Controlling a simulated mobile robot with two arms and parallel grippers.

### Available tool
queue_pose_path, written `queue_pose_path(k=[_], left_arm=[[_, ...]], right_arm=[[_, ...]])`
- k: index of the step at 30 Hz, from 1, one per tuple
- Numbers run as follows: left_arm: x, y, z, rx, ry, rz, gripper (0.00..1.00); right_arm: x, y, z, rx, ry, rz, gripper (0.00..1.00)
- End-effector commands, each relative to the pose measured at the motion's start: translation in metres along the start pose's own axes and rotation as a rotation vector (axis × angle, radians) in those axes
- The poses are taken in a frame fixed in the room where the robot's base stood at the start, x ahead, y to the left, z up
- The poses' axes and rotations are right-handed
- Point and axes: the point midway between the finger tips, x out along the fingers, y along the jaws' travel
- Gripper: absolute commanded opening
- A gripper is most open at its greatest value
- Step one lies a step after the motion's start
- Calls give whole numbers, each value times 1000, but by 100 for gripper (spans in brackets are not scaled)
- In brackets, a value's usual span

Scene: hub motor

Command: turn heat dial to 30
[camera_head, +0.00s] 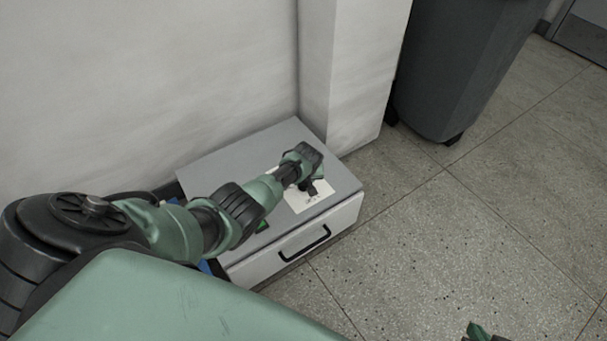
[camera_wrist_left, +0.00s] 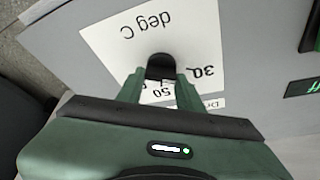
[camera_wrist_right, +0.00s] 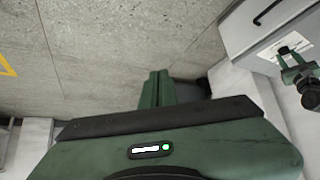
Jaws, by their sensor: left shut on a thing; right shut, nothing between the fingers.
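The heat dial (camera_wrist_left: 160,66) is a black knob on a white "deg C" label (camera_wrist_left: 110,45) on top of a grey box (camera_head: 240,150). My left gripper (camera_wrist_left: 160,76) is shut on the dial, with one green finger on each side. The "30" mark (camera_wrist_left: 205,71) is just right of the fingers in the left wrist view; "50" shows between them. Other marks and the dial's pointer are hidden or unclear. In the head view the left gripper (camera_head: 312,184) covers the dial. My right gripper (camera_wrist_right: 158,76) is shut and empty, over the floor away from the box.
The box has a front drawer with a black handle (camera_head: 304,243). A green display (camera_wrist_left: 302,87) sits on its top. The box stands against a wall and a white pillar (camera_head: 345,80). A dark bin (camera_head: 455,75) stands behind right. The floor to the right is clear.

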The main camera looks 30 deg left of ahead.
Motion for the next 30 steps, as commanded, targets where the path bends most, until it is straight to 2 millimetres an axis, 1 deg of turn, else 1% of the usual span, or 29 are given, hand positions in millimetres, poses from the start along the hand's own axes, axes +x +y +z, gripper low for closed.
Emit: queue_pose_path(k=[2,3,4,5,14,17,20,23,29,30], left_arm=[[0,0,0,-3,-1,1,0],[0,0,0,-3,-1,1,45],[0,0,0,-3,-1,1,53],[0,0,0,-3,-1,1,58],[0,0,0,-1,0,1,58],[-2,0,0,-1,0,1,58],[-7,0,-1,-1,1,2,58],[-14,0,-1,0,0,1,58],[-28,0,-1,-1,0,2,58],[-36,0,-2,-1,0,2,58]], right_arm=[[0,0,0,0,0,0,0],[0,0,0,0,0,0,0],[0,0,0,0,0,0,0],[0,0,0,0,0,0,0],[0,0,0,0,0,1,0],[-2,1,4,1,-21,2,0],[-6,3,15,2,-77,5,0],[-14,5,33,4,-166,10,0],[-39,10,76,12,-382,20,0],[-45,10,80,13,-413,21,0]])
